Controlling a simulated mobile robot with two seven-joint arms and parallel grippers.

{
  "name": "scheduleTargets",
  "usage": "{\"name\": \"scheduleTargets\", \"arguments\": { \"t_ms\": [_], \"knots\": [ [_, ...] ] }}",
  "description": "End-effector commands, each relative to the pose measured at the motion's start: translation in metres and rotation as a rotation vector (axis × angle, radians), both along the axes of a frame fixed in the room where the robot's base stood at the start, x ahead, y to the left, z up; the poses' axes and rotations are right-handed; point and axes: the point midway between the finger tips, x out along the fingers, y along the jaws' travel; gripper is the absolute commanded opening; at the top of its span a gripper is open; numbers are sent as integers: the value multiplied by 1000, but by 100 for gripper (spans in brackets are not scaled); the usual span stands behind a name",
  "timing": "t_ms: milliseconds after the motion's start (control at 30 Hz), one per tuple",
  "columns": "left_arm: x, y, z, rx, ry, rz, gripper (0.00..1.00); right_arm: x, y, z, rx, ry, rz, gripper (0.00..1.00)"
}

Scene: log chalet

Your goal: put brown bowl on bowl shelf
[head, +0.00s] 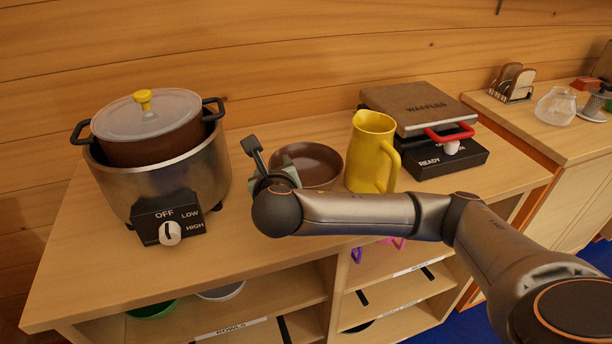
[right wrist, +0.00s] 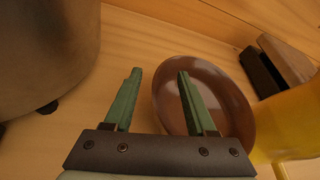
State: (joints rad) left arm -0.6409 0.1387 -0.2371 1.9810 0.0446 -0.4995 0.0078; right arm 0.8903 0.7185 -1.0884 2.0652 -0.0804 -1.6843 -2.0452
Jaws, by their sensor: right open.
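The brown bowl (head: 318,165) sits upright on the wooden counter, between the slow cooker and the yellow pitcher. It also shows in the right wrist view (right wrist: 228,98). My right gripper (head: 270,162) is open at the bowl's left side. In the right wrist view its fingers (right wrist: 159,76) stand apart, the right one over the bowl's near-left part and the left one outside the rim. I cannot tell whether either finger touches it. The bowl shelf (head: 268,298), labelled BOWLS, is under the counter at left, with a green bowl (head: 153,309) and a pale bowl (head: 221,292). My left gripper is not in view.
The slow cooker (head: 205,165) with a lidded pot stands left of my gripper. The yellow pitcher (head: 370,155) stands close to the bowl's right. A waffle maker (head: 415,108) is behind it. The counter's front left (head: 110,270) is clear. Other shelves lie at right below.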

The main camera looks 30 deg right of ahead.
Motion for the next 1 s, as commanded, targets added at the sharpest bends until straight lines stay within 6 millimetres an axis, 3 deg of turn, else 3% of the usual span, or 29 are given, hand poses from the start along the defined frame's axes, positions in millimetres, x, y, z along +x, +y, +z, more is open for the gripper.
{"name": "scheduleTargets", "arguments": {
  "t_ms": [233,733,1000],
  "knots": [
    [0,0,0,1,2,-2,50,1,-1,0,0,-1,0,55],
    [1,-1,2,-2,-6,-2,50,1,0,0,0,-1,1,0],
    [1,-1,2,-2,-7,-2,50,1,0,0,0,0,0,0]
  ]
}}
